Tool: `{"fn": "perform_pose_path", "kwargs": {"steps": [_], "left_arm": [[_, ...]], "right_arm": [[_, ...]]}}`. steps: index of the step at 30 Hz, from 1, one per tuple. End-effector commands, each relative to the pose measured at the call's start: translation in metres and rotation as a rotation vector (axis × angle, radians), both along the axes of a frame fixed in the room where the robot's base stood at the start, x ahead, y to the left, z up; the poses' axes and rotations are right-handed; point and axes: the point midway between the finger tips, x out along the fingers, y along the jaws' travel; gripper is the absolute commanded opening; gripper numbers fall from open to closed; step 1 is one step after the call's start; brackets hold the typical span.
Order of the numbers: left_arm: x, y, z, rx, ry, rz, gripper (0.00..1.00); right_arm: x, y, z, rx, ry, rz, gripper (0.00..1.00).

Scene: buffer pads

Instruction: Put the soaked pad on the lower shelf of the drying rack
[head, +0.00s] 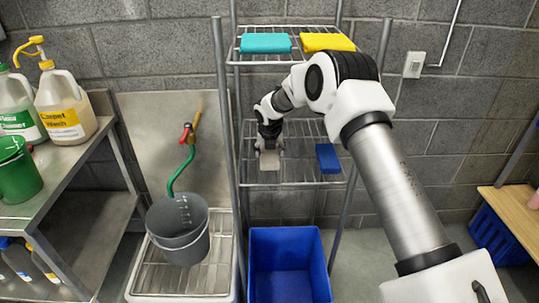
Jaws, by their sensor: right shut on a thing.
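The drying rack (238,150) is a metal wire rack with an upper and a lower shelf. My right gripper (268,148) reaches in over the lower shelf (296,132), left of its middle. It is shut on a pale beige pad (269,160), which is at the level of the lower shelf; I cannot tell whether it touches the wires. A dark blue pad (327,158) lies on the lower shelf to the right. A teal pad (265,43) and a yellow pad (327,42) lie on the upper shelf. My left gripper is not in view.
A blue bin (288,238) stands below the rack. A grey bucket (178,243) sits on a grated sink at left, under a green hose (183,172). Jugs and a green pail (18,170) stand on the left bench. Lower shelf wires between the beige and blue pads are bare.

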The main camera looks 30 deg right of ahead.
Motion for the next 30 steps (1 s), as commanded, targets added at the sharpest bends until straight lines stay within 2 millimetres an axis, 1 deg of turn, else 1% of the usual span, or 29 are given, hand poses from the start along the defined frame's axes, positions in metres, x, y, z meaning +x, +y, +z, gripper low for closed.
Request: {"fn": "perform_pose_path", "kwargs": {"steps": [1, 3, 13, 14, 15, 16, 26, 29, 30], "left_arm": [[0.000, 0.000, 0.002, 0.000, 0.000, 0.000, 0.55], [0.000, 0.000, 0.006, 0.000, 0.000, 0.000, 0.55], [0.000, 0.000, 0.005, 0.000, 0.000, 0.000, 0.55], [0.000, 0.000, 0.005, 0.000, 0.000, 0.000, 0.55], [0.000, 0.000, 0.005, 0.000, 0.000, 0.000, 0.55], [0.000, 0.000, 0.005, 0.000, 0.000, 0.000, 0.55], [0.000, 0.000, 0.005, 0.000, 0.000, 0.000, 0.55], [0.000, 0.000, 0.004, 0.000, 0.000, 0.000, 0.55], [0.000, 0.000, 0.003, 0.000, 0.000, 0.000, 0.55]], "right_arm": [[-0.001, 0.000, -0.010, -0.001, 0.005, 0.001, 0.38], [0.001, -0.001, -0.018, -0.001, 0.003, 0.000, 0.38], [0.003, -0.002, -0.025, -0.001, 0.002, 0.001, 0.38], [0.003, -0.002, -0.025, -0.001, 0.002, 0.001, 0.68], [0.003, -0.002, -0.025, -0.001, 0.002, 0.001, 0.82], [0.003, -0.002, -0.025, -0.001, 0.002, 0.001, 0.89], [0.003, -0.002, -0.023, -0.001, 0.001, 0.001, 0.89], [0.001, 0.000, -0.014, 0.000, -0.001, 0.001, 0.89], [-0.001, 0.001, -0.008, 0.000, -0.001, 0.001, 0.89]]}}
